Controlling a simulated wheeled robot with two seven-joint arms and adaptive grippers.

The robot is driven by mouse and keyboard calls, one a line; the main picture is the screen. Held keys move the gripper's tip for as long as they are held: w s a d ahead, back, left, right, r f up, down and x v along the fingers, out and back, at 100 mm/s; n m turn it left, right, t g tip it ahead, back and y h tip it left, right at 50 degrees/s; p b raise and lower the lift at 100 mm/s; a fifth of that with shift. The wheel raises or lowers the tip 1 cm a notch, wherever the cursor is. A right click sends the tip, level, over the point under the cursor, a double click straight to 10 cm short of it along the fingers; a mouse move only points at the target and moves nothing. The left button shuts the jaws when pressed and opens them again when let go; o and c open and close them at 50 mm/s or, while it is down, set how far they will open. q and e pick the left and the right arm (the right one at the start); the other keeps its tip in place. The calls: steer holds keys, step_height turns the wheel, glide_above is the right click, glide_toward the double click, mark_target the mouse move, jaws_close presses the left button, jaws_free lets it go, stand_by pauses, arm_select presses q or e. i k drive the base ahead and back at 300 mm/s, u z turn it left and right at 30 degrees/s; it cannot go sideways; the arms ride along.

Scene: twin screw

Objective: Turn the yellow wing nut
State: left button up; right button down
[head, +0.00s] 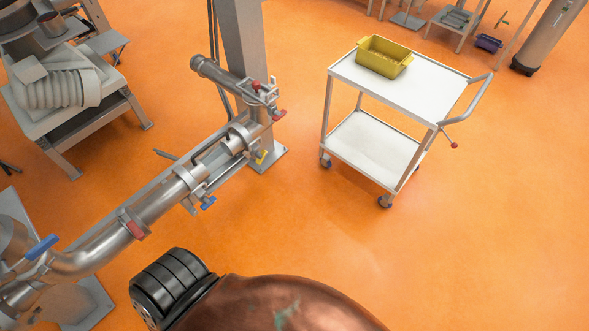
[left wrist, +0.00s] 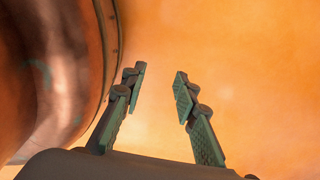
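The yellow wing nut (head: 261,157) is small and sits on the lower right side of the metal pipe assembly (head: 175,195), near the base of the grey post. Its exact angle is too small to tell. A blue wing nut or handle (head: 208,203) and red ones (head: 279,114) sit on the same assembly. My left gripper (left wrist: 160,82) shows only in the left wrist view. Its two fingers are apart with nothing between them, over orange floor. The wing nut does not show in that view. My right gripper is in neither view.
A white two-shelf cart (head: 398,85) carries a yellow bin (head: 384,57) right of the grey post (head: 245,65). A blue lever (head: 42,247) is on the pipe at the far left. Orange floor (head: 450,240) is clear at the lower right.

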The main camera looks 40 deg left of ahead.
mark_target(260, 156)
steer(key=z, duration=0.25)
steer(key=i, duration=0.9)
steer(key=u, duration=0.75)
